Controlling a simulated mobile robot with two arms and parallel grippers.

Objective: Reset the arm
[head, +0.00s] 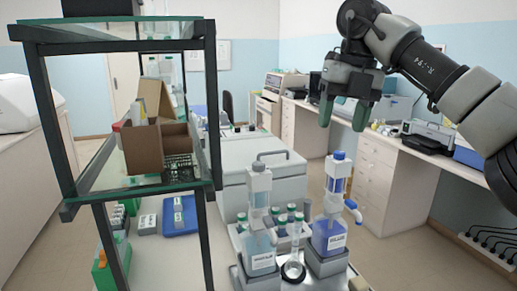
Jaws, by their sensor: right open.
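My right gripper (344,112) is in the upper right of the head view, its arm coming in from the right edge. Its two green-tipped fingers point down and stand apart, with nothing between them. It hangs in free air above the bench, above a dispenser bottle with blue liquid (329,232). It touches nothing that I can see. My left gripper does not show.
A second dispenser bottle with pale liquid (260,230) stands left of the blue one, with several small capped bottles between them. A black-framed glass shelf (133,187) on the left carries an open cardboard box (144,150). A blue tray (181,222) lies below.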

